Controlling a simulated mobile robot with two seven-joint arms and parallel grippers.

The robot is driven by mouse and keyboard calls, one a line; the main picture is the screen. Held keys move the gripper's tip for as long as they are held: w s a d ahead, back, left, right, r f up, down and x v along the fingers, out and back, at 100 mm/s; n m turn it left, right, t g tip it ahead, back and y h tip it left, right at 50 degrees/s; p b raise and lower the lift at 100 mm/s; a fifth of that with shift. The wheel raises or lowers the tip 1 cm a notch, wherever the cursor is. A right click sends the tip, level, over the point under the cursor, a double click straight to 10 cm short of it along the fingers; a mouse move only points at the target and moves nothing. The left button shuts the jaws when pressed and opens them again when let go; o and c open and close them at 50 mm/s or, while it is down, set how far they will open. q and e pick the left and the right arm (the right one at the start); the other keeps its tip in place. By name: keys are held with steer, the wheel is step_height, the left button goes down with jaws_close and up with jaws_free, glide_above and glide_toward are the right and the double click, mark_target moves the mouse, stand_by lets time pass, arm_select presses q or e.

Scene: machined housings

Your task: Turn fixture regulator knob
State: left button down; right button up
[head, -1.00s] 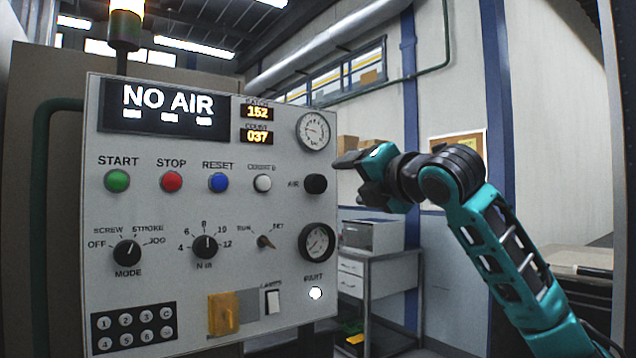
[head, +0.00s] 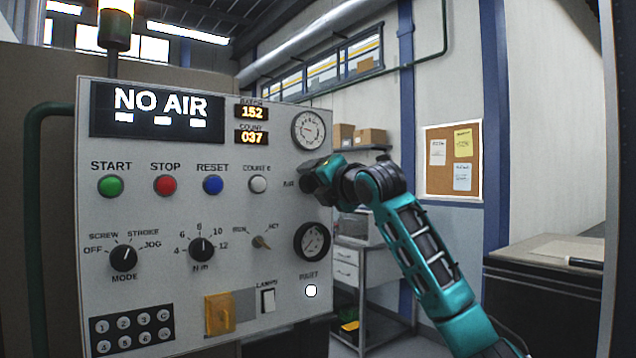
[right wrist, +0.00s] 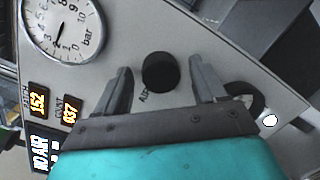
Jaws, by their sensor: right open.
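The black round regulator knob, labelled AIR (right wrist: 160,72), sits on the grey control panel between the open fingers of my right gripper (right wrist: 161,88) in the right wrist view. A gap shows on each side of the knob, and I see no finger touching it. In the head view my right gripper (head: 318,180) covers most of the knob. The display (head: 157,112) reads NO AIR. The upper pressure gauge (head: 309,130) is just above the knob; in the right wrist view its needle (right wrist: 60,38) points near the low end. My left gripper is not in view.
Green, red, blue and white buttons (head: 164,185) run along the panel left of the knob. A lower gauge (head: 312,241) is close below my right gripper. A mode dial (head: 123,257) and keypad (head: 133,331) are further left. Open room lies right of the panel.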

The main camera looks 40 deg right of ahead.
steer(key=shift+c, duration=0.4)
steer(key=c, duration=1)
steer(key=shift+o, duration=0.2)
